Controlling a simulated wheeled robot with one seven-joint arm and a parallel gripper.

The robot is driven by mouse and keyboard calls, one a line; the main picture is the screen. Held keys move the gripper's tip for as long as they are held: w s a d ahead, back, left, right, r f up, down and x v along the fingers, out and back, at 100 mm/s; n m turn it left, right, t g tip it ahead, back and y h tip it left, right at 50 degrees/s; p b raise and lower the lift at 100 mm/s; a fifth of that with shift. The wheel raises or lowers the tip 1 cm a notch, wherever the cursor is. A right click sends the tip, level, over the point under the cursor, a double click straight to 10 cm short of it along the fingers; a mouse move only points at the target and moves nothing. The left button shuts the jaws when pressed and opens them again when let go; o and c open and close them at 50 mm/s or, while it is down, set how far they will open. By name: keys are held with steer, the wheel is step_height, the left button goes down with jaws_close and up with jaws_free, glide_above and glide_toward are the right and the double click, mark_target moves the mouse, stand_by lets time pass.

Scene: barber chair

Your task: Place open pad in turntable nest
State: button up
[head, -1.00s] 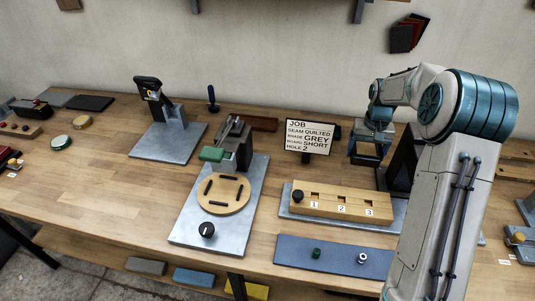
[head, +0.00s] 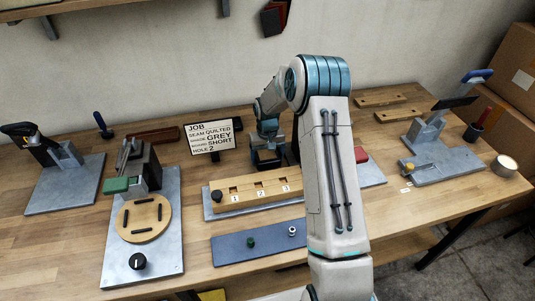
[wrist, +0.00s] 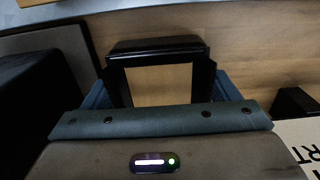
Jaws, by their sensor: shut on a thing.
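The turntable is a round wooden disc (head: 144,216) on a grey metal plate (head: 112,262), left of centre in the head view. Several black bars on the disc surround bare wood. A green block (head: 116,185) on an arm stands at its back left. My gripper (head: 266,161) is right of the turntable, behind the numbered wooden block, partly hidden by my arm. In the wrist view, my gripper (wrist: 158,75) is shut on a dark piece (wrist: 155,46) spanning its fingers, with wood visible below it. I cannot tell whether this is the open pad.
A job sign (head: 211,137) stands close left of my gripper. The numbered wooden block (head: 258,190) and a blue-grey mat (head: 228,250) lie right of the turntable. A black knob (head: 137,261) sits on the turntable's plate. Another fixture (head: 445,160) stands at the right.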

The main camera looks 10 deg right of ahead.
steer(key=o, duration=1)
